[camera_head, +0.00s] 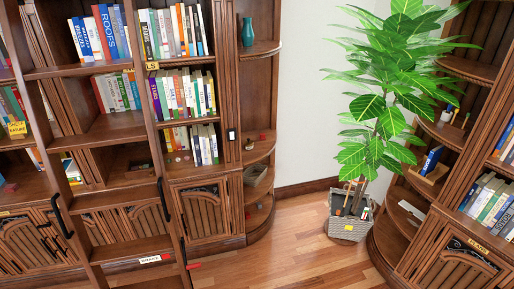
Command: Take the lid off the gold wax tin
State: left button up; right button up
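I cannot clearly make out a gold wax tin or its lid. A small dark item (250,143) and a small reddish item (262,136) sit on a middle shelf of the rounded corner unit; both are too small to identify. Neither of my grippers shows in the head view.
A wooden ladder (100,253) with black handles leans before the left bookcase. A teal vase (248,32) stands on the corner unit. Bookshelves line the right. The floor between (290,250) is clear.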

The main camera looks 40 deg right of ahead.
aim_at(248, 143)
jog(key=z, duration=0.9)
jog(key=i, duration=0.9)
jog(key=z, duration=0.95)
jog(key=k, duration=1.25)
jog(key=z, duration=0.85)
jog(key=i, duration=1.65)
jog(key=u, duration=0.35)
jog(key=i, duration=1.15)
jog(key=u, duration=1.65)
jog(key=i, duration=0.95)
jog(key=u, duration=0.85)
